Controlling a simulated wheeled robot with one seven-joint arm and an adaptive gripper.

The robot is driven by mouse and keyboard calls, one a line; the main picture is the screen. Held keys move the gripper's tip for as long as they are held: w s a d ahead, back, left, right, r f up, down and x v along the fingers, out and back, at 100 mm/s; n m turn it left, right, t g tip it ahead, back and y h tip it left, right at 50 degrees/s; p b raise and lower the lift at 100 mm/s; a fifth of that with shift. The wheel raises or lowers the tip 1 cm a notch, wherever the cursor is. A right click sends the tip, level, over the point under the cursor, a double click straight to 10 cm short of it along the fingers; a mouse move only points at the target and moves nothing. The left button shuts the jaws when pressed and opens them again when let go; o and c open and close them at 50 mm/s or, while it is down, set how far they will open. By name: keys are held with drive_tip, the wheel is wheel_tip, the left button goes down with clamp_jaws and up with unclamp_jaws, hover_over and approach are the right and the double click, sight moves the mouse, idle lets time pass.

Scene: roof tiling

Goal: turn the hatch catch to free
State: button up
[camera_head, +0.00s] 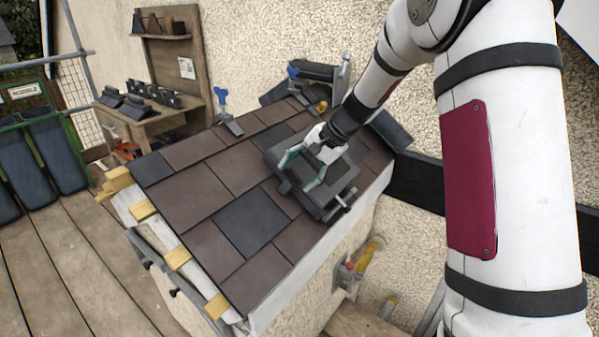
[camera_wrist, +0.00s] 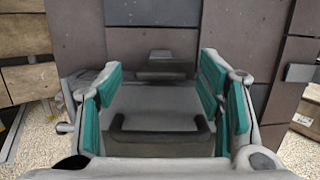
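The grey roof hatch (camera_head: 333,205) sits among the slates on the small roof, at its right part. In the wrist view the hatch (camera_wrist: 155,101) lies between my fingers, with a dark U-shaped handle (camera_wrist: 160,144) across it. A small dark block with a tab (camera_wrist: 166,69) is at its far edge; it may be the catch, but I cannot tell its turn. A bar with a rounded end (camera_head: 345,202) shows at the hatch's lower right corner. My gripper (camera_head: 303,169) is over the hatch with its teal-padded fingers apart and nothing visibly held; the wrist view shows both fingers (camera_wrist: 162,82).
Brown and dark slates (camera_head: 248,220) cover the sloping roof around the hatch. Blue-handled tools (camera_head: 222,103) stand near its upper edge. A wooden bench (camera_head: 150,119) stands behind left, and a green rack with dark panels (camera_head: 45,150) at far left. The plank floor at lower left is clear.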

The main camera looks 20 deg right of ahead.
drive_tip(key=v, duration=1.2)
idle(0.4)
drive_tip(key=s+a+r+n+h+p, duration=0.1)
drive_tip(key=s+a+r+n, duration=0.2)
drive_tip(key=s, duration=0.6)
drive_tip(key=s+a+r+n+h+p, duration=0.1)
drive_tip(key=s+a+r+n+p, duration=0.15)
drive_tip(key=s+r, duration=0.45)
drive_tip(key=s+f+n+h+p, duration=0.2)
drive_tip(key=s+n+h, duration=0.1)
drive_tip(key=s, duration=1.8)
drive_tip(key=shift+a+f+n+h, duration=0.2)
drive_tip(key=shift+f+n+h, duration=0.15)
drive_tip(key=shift+n, duration=0.4)
drive_tip(key=shift+s+r, duration=0.1)
